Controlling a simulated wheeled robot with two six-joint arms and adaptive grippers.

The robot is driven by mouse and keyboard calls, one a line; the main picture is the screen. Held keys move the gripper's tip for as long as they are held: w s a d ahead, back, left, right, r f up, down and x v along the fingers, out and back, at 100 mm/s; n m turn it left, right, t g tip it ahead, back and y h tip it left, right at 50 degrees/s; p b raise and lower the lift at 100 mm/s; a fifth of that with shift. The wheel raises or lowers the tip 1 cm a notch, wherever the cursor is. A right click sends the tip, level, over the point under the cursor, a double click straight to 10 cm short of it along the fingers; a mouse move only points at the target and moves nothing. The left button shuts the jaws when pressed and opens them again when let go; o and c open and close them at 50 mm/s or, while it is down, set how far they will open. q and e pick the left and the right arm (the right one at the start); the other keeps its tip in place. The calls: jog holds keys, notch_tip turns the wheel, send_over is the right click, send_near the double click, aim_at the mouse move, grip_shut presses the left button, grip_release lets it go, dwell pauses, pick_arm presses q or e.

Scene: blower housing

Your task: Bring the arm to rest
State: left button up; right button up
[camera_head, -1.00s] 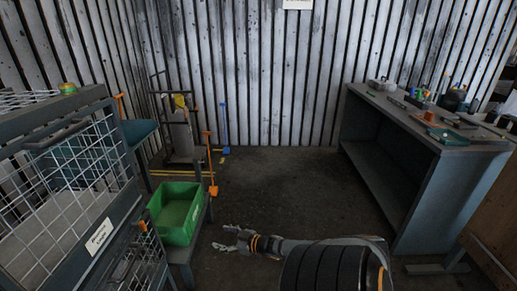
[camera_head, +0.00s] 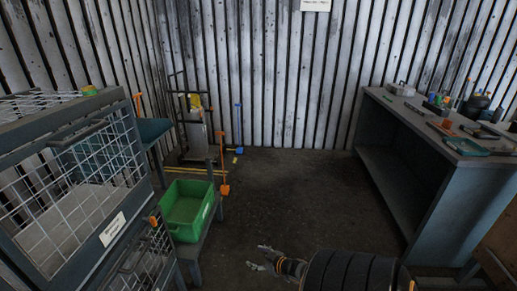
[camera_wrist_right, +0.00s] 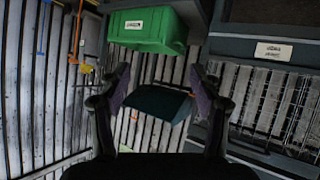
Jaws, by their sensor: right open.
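My right gripper (camera_head: 262,258) is low at the bottom middle of the head view, over the dark floor. Its arm comes in from the bottom right. It is open and empty, to the right of the green bin and apart from it. In the right wrist view its two fingers (camera_wrist_right: 158,95) stand spread with nothing between them. My left gripper is not in view.
A green bin (camera_head: 187,207) sits on a low stand beside a wire-mesh cage (camera_head: 72,128) at left. A workbench (camera_head: 440,175) with tools stands at right. A cart (camera_head: 196,137) and orange and blue shovels are near the back wall. The middle floor is clear.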

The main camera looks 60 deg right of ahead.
dwell(0.4)
jog(key=s+a+f+g+p, duration=0.2)
jog(key=s+a+f+g, duration=0.1)
jog(key=s+f, duration=0.5)
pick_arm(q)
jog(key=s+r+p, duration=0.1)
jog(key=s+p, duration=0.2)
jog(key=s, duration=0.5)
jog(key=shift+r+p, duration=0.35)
pick_arm(e)
jog(key=s+a+f+g, duration=0.4)
jog(key=s+a+f, duration=0.2)
jog(key=s+a, duration=0.4)
jog(key=s+a+f+g+y, duration=0.1)
jog(key=s+a+f+g, duration=0.2)
jog(key=s+a+f, duration=0.3)
jog(key=s+a, duration=0.4)
jog(key=a, duration=0.1)
jog(key=shift+s+g, duration=0.25)
jog(key=shift+g, duration=0.15)
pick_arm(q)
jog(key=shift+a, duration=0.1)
